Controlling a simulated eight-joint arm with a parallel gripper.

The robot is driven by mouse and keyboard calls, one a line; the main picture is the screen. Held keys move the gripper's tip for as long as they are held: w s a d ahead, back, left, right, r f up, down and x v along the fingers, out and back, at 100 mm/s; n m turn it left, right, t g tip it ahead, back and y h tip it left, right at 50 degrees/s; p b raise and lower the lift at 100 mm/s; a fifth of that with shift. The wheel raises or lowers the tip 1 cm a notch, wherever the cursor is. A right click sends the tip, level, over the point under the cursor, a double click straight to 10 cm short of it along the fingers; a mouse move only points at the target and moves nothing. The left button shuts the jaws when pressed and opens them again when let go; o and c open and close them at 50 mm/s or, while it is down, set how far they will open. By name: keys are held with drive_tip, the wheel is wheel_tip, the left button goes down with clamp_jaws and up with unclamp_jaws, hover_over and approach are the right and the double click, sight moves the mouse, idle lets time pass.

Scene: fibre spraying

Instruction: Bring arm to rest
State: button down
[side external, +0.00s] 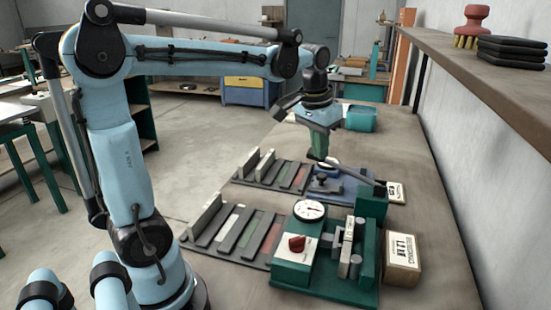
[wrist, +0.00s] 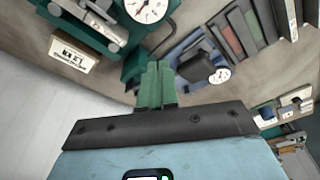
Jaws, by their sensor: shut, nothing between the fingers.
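My gripper (side external: 318,153) hangs from the raised, bent arm above the bench, with its green fingers pointing down. In the side external view it is over the area of the blue device (side external: 345,185), and it appears apart from it. In the wrist view the green fingers (wrist: 156,82) are together at the centre, shut and empty. My arm reaches out to the right over the bench, its elbow high.
The bench (side external: 425,165) carries a green machine with a dial (side external: 310,210), slotted racks (side external: 232,233), a labelled box (side external: 402,260) and a teal bin (side external: 361,119). A wall shelf (side external: 460,60) with a brush (side external: 470,25) and black pads (side external: 512,50) runs along the right.

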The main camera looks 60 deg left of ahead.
drive_tip(key=s+d+f+m+t, duration=0.2)
drive_tip(key=s+d+f+t, duration=0.3)
drive_tip(key=s+d, duration=0.4)
drive_tip(key=shift+f, duration=0.35)
drive_tip(key=c, duration=1.8)
unclamp_jaws()
drive_tip(key=shift+o, duration=1.2)
drive_tip(key=shift+a+r, duration=0.1)
drive_tip(key=shift+r, duration=0.05)
drive_tip(key=o, duration=1.6)
drive_tip(key=w+a+r+n+g, duration=0.1)
drive_tip(key=a+r+n+g, duration=0.1)
drive_tip(key=r, duration=0.1)
drive_tip(key=w+a+r+n+g, duration=0.2)
drive_tip(key=a+r+n, duration=0.1)
drive_tip(key=w+a+r+n+g, duration=0.1)
drive_tip(key=a+r+n+g, duration=0.1)
drive_tip(key=a+r+n, duration=0.1)
drive_tip(key=shift+w+a+r+g, duration=0.1)
drive_tip(key=shift+w+r+g, duration=0.1)
drive_tip(key=shift+r+g, duration=0.15)
drive_tip(key=shift+c, duration=0.2)
wheel_tip(320, 180, down, 9)
drive_tip(key=n, duration=0.1)
drive_tip(key=shift+a+f, duration=0.15)
drive_tip(key=shift+a, duration=0.25)
drive_tip(key=shift+g, duration=0.25)
